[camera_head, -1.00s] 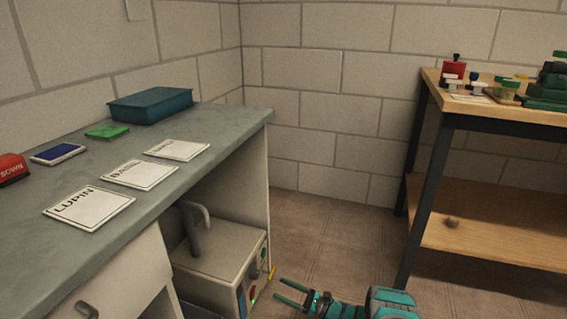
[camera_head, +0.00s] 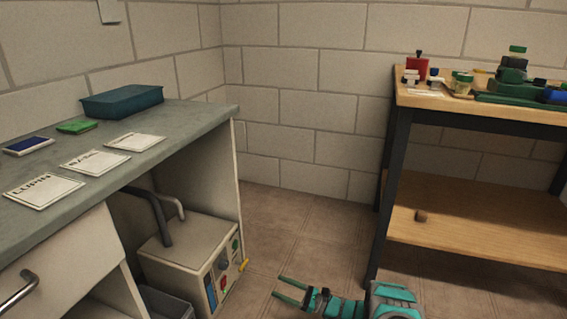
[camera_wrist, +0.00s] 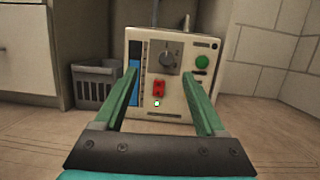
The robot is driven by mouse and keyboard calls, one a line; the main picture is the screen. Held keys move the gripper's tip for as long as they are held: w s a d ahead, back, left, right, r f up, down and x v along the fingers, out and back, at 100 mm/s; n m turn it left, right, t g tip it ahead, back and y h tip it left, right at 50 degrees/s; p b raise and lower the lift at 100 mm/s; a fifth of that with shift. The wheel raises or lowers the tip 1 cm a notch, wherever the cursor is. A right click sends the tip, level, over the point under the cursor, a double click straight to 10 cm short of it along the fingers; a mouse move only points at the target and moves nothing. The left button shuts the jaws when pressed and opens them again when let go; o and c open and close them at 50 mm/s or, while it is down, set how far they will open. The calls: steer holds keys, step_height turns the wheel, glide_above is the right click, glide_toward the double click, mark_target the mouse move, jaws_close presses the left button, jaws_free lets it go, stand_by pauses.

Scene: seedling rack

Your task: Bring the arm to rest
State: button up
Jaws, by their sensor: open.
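My gripper (camera_head: 284,290) is low over the floor at the bottom of the head view, with its teal fingers apart and nothing between them. In the wrist view the open fingers (camera_wrist: 162,92) point toward a beige machine. The machine (camera_head: 190,250) stands on the floor beneath the counter and also shows in the wrist view (camera_wrist: 187,45). Its front has a dark knob, a red switch and a green button. My gripper is apart from it.
A grey-green counter (camera_head: 180,125) on the left bears a teal tray (camera_head: 122,101), a green block (camera_head: 77,127) and white cards, one reading LUPIN (camera_head: 43,190). A wooden bench (camera_head: 480,104) with pots stands at right. A grey bin (camera_wrist: 97,85) stands beside the machine. Open floor (camera_head: 300,215) lies between.

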steer(key=s+a+r+n+g+h+b, duration=0.1)
steer(key=s+a+r+n+g, duration=0.25)
steer(key=r, duration=0.25)
steer(key=s+a+r+n+g+b, duration=0.1)
steer(key=s+a+r+n+g, duration=0.2)
steer(key=r, duration=0.4)
steer(key=s+d+r+n+g+h+b, duration=0.1)
steer(key=s+r+n+g+h+b, duration=0.2)
steer(key=s+r+n+g+h, duration=0.65)
steer(key=s+d+r+n+t+h+b, duration=0.15)
steer(key=s+d, duration=0.25)
steer(key=s, duration=0.5)
steer(key=s+d+r+t+h+b, duration=0.1)
steer(key=s+d+t, duration=0.2)
steer(key=s, duration=0.6)
steer(key=s+d+f+n+t+h+b, duration=0.15)
steer(key=s+d+n+t+h, duration=0.4)
steer(key=s+d, duration=0.85)
step_height(320, 180, up, 14)
steer(key=m+g+h+p, duration=0.1)
steer(key=p, duration=1.1)
steer(key=shift+a+m+g+p, duration=0.15)
steer(key=shift+m+g+p, duration=0.25)
steer(key=shift+s, duration=0.1)
steer(key=shift+c, duration=0.3)
